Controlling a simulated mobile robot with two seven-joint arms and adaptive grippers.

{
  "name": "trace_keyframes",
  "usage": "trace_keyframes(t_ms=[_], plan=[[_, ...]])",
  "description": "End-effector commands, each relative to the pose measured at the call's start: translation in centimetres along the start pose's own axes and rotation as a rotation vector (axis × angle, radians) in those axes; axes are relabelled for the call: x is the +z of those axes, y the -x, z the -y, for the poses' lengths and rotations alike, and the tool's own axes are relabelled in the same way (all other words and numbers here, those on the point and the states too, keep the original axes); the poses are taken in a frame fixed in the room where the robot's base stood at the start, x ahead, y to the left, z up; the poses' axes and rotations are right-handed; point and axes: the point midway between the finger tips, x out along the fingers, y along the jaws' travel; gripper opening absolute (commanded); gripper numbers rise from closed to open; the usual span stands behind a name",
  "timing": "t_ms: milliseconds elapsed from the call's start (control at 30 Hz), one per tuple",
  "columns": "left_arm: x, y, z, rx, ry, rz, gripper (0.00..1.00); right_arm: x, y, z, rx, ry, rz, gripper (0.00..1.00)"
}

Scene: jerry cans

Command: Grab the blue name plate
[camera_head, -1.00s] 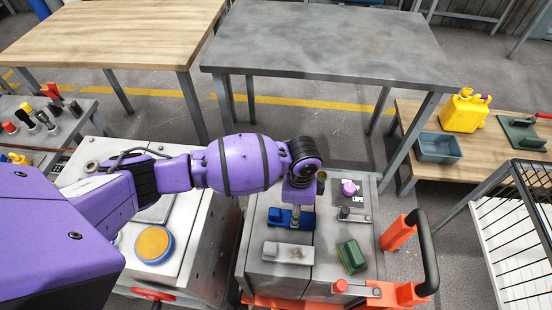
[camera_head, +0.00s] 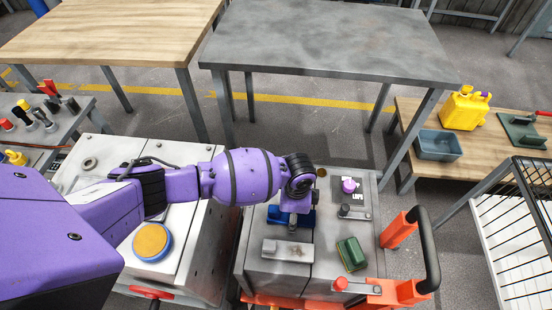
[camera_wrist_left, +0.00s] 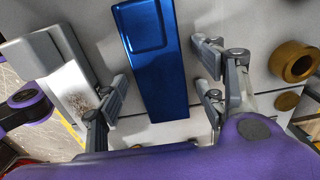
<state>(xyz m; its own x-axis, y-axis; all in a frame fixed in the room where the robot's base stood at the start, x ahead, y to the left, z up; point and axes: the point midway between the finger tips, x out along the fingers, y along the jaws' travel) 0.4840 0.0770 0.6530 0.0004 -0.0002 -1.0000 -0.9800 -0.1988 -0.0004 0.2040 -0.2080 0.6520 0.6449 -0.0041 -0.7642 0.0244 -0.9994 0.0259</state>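The blue name plate (camera_head: 273,215) lies on the grey cart top, partly hidden under my left wrist in the head view. In the left wrist view the blue plate (camera_wrist_left: 158,85) shows as a long glossy bar with a raised block at its far end. My left gripper (camera_wrist_left: 163,82) is open, with fingers on both sides of the plate and a gap to it on each side. In the head view the left gripper (camera_head: 294,217) is over the plate, its fingertips mostly hidden by the wrist. My right gripper is not in view.
The grey table (camera_head: 330,45) behind is bare.

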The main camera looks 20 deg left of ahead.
Motion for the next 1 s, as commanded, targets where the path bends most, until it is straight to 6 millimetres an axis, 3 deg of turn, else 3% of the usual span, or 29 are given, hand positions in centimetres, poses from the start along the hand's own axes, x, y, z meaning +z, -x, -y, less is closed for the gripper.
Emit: trace_keyframes(t_ms=[67, 333, 733, 933, 1000], plan=[[-0.1, 0.2, 0.3, -0.005, -0.001, -0.001, 0.5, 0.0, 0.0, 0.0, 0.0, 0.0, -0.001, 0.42], [-0.1, 0.2, 0.3, -0.005, -0.001, -0.001, 0.14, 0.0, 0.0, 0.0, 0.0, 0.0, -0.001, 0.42], [-0.2, 1.1, 0.4, -0.007, -0.002, -0.002, 0.14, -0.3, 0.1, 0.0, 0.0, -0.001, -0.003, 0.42], [-0.2, 3.9, 0.4, -0.01, -0.004, -0.003, 0.14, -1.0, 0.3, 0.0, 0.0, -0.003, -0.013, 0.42], [-0.1, 5.0, -0.8, -0.008, -0.005, -0.004, 0.14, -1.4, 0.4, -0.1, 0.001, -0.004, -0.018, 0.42]])
